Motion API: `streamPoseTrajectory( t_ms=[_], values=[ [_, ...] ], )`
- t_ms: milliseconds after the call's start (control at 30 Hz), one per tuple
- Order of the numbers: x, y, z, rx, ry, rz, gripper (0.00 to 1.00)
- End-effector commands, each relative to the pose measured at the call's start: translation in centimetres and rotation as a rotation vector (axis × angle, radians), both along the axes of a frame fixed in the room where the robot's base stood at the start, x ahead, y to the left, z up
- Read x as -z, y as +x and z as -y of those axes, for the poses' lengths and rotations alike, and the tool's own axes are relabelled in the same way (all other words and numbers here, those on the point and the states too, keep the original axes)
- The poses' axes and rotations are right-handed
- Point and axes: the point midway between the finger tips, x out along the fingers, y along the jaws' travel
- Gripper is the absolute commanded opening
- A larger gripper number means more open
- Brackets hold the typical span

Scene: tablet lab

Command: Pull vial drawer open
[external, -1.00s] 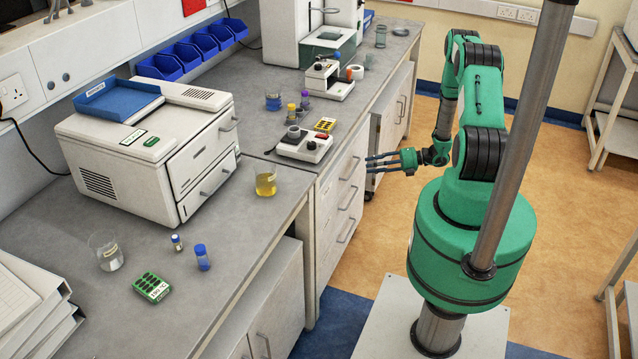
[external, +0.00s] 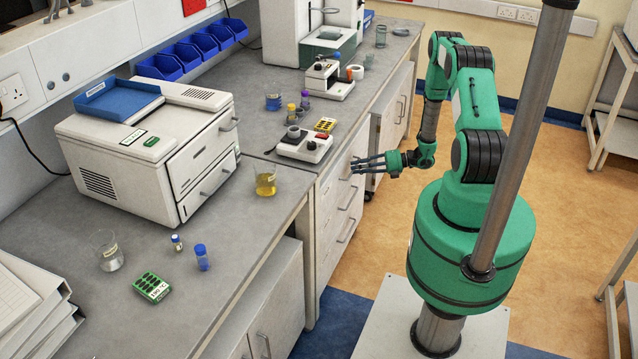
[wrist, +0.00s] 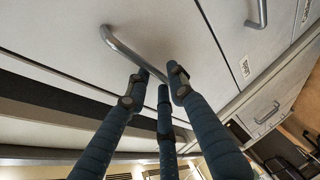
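A bank of white drawers (external: 338,208) with grey bar handles stands under the bench, and the drawer fronts look flush. I cannot read which one is marked as the vial drawer. My gripper (external: 355,165) has its dark fingers at the upper drawer's front, by its handle. In the wrist view, a curved grey handle (wrist: 125,47) on a white drawer front (wrist: 70,25) runs down between the fingertips of my gripper (wrist: 157,82). The fingers are apart, with the handle's lower end hidden among them; firm contact does not show.
Another drawer handle (wrist: 262,12) and a small label (wrist: 245,67) show beside it. On the bench above are a small device (external: 303,147) and a beaker of yellow liquid (external: 265,181). The tan floor (external: 365,235) between the drawers and my base is clear.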

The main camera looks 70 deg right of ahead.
Motion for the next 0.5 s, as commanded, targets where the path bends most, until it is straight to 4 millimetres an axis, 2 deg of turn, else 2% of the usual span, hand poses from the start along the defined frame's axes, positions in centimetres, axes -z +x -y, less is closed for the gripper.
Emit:
streamPoseTrajectory(
  t_ms=[33,67,100,500],
  values=[
    [0.00,-0.01,0.00,0.000,0.000,0.000,0.07],
    [0.00,-0.01,0.00,0.000,0.000,0.000,0.01],
    [0.00,-0.01,0.01,0.000,0.000,0.000,0.00],
    [0.02,-0.61,0.05,0.001,-0.001,-0.001,0.00]
  ],
)
